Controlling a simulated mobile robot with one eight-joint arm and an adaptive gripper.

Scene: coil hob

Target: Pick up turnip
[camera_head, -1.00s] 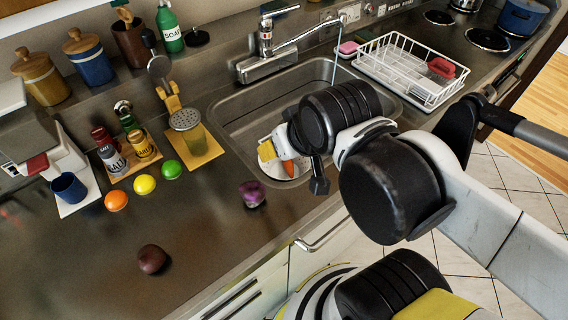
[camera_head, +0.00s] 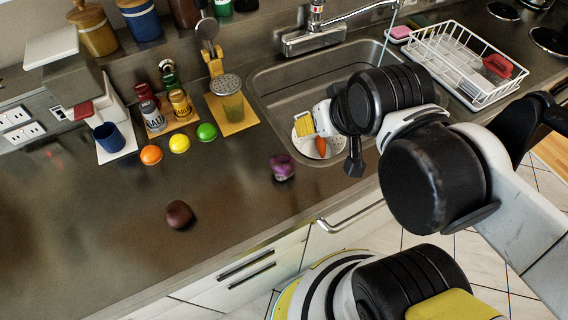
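The turnip (camera_head: 282,167), purple on top with a paler base, sits on the counter in front of the sink's left corner. My gripper (camera_head: 305,124) is at the end of my arm, over the sink's near left side, up and to the right of the turnip. Only a small yellow part of it shows, and the wrist hides the rest, so I cannot tell whether its fingers are open. It is apart from the turnip.
A dark brown round item (camera_head: 179,214) lies on the counter to the left. An orange (camera_head: 151,155), a lemon (camera_head: 179,143) and a lime (camera_head: 207,132) stand in a row. A plate with a carrot (camera_head: 320,146) is in the sink (camera_head: 275,100). The front left counter is clear.

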